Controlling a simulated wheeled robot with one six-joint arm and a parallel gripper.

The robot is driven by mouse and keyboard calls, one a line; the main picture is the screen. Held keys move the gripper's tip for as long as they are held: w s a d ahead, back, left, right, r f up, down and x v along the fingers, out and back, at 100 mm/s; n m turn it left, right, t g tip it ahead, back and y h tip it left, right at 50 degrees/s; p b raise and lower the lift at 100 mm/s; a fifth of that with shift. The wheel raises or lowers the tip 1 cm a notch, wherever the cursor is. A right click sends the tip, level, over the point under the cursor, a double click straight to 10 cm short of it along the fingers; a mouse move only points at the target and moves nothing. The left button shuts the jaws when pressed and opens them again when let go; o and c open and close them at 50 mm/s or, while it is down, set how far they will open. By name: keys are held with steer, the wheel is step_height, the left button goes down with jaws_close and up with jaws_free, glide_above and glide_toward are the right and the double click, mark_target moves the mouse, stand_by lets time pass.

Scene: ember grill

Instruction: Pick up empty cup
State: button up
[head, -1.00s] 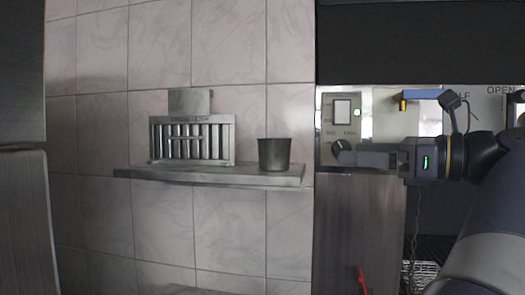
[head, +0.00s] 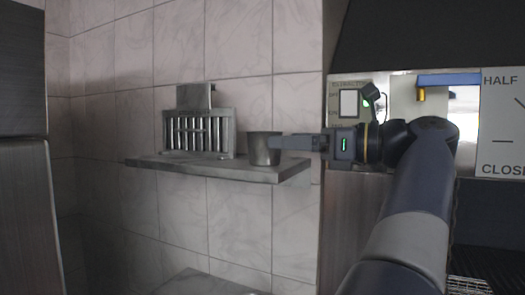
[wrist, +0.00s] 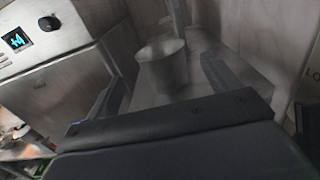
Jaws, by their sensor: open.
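The cup (head: 259,150) is dark grey metal and stands upright on the wall shelf (head: 215,172), near its right end. In the wrist view the cup (wrist: 160,68) is ahead, between the two spread fingers, and I see no contents in it. My gripper (head: 282,142) is open and level, at the cup's right side in the head view. Its fingertips overlap the cup's edge there. In the wrist view my gripper (wrist: 162,78) has a finger on each side of the cup. I cannot tell whether either finger touches it.
A slotted metal rack (head: 198,133) stands on the shelf left of the cup, against the tiled wall. A control panel (head: 349,100) is behind my arm at the right. A panel with a knob (wrist: 47,24) shows at upper left in the wrist view.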

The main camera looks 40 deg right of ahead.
mark_target(264, 140)
steer(key=shift+p+x, duration=0.35)
steer(key=shift+x, duration=2.85)
steer(key=shift+d, duration=0.1)
steer(key=c, duration=1.1)
